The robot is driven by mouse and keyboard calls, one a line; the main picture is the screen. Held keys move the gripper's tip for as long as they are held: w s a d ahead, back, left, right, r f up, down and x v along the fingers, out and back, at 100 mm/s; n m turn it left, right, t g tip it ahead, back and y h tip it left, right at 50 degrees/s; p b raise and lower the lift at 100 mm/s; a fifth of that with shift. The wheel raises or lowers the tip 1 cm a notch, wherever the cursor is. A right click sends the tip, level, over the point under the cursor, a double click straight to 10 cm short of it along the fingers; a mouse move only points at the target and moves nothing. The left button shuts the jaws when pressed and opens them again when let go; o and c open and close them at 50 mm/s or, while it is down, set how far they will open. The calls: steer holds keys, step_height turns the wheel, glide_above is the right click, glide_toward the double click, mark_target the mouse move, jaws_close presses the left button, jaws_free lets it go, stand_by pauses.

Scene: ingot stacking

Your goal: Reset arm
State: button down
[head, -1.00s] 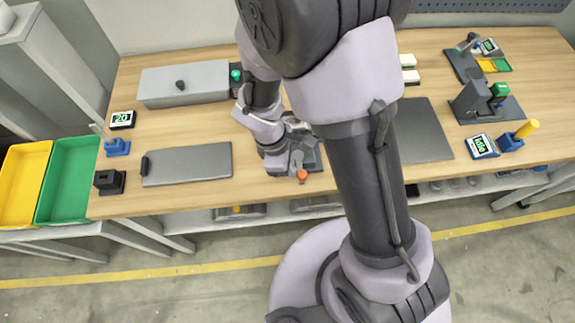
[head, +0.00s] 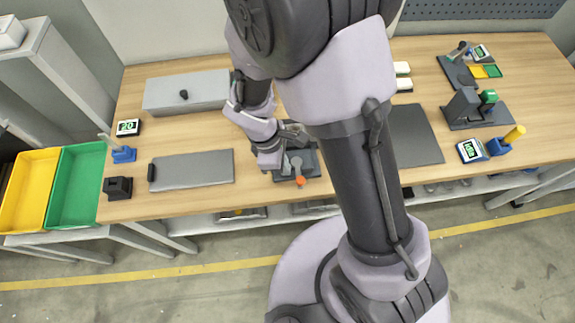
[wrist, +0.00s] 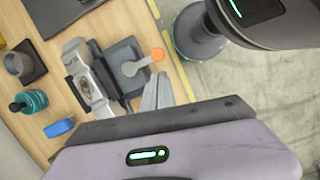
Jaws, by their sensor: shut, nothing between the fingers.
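My gripper shows in the wrist view (wrist: 157,90) as two grey fingers close together with nothing between them. In the head view, my gripper end (head: 268,157) hangs over the bench's front middle, partly covered by my own arm. Beside it is a dark grey device with a lever and an orange knob (head: 300,181). The same orange knob (wrist: 158,54) shows just beyond the fingertips in the wrist view; I cannot tell the height gap.
Yellow (head: 28,190) and green (head: 76,185) bins stand left. Small stations (head: 475,108) fill the right. A teal cylinder (wrist: 32,101) stands near a blue block (wrist: 59,128).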

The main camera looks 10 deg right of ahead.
steer(key=p+v, duration=0.2)
steer(key=v, duration=0.2)
steer(key=shift+w+r, duration=0.1)
steer(key=shift+r, duration=0.1)
